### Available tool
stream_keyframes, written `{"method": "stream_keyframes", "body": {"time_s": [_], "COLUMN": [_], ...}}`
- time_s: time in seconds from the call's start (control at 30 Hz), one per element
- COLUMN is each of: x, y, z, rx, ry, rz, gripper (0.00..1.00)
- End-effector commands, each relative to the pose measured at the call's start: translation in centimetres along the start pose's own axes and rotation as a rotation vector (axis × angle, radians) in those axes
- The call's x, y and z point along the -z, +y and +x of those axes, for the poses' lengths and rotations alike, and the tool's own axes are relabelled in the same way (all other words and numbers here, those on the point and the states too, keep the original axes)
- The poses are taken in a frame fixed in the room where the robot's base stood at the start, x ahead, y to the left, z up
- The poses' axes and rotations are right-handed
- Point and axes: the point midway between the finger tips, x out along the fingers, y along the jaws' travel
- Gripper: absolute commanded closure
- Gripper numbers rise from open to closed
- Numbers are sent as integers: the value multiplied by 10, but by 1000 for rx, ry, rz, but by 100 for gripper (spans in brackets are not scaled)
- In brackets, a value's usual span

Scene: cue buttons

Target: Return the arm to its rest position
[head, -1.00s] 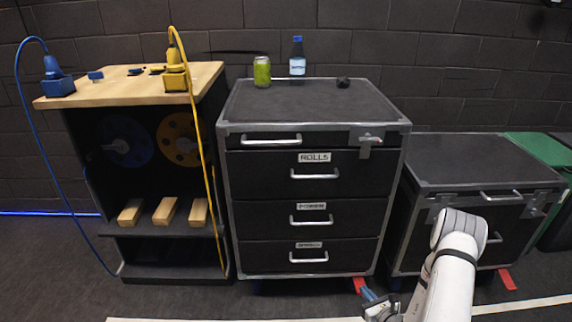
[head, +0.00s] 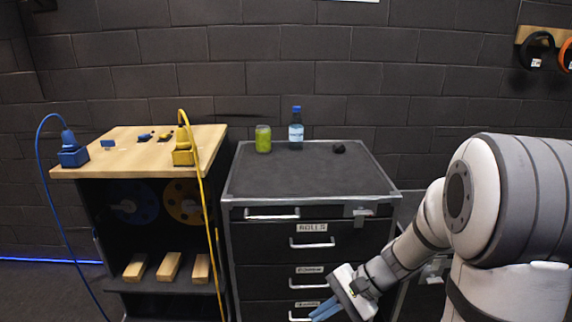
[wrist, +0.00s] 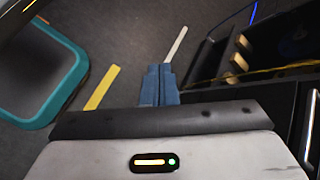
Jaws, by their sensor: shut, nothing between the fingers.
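My gripper (head: 327,309) is in the lower right of the head view, in front of the lower drawers of the black cabinet (head: 310,176). Its blue fingers point down and to the left. In the wrist view the two fingers (wrist: 159,84) lie together over the dark floor, shut with nothing between them. My white and grey arm fills the right side of the head view and is bent.
A wooden-topped bench (head: 125,152) with a blue plug (head: 72,152) and a yellow plug (head: 183,150) stands left. A green can (head: 263,139), a blue-capped bottle (head: 296,130) and a dark lump (head: 339,148) are on the cabinet. A teal-rimmed bin (wrist: 75,75) shows in the wrist view.

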Motion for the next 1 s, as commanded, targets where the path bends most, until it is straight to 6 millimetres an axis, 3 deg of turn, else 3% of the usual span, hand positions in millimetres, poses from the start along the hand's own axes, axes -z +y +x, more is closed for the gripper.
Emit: {"method": "stream_keyframes", "body": {"time_s": [0.03, 0.1, 0.3, 0.6, 1.0], "x": [-24, -44, -90, -126, -132], "y": [-3, 2, 15, 22, 21], "z": [-18, -34, -88, -158, -166], "rx": [-63, -152, -392, -636, -683], "ry": [39, 94, 281, 539, 590], "rz": [-79, -176, -452, -752, -809], "gripper": [100, 100, 100, 100, 100]}}
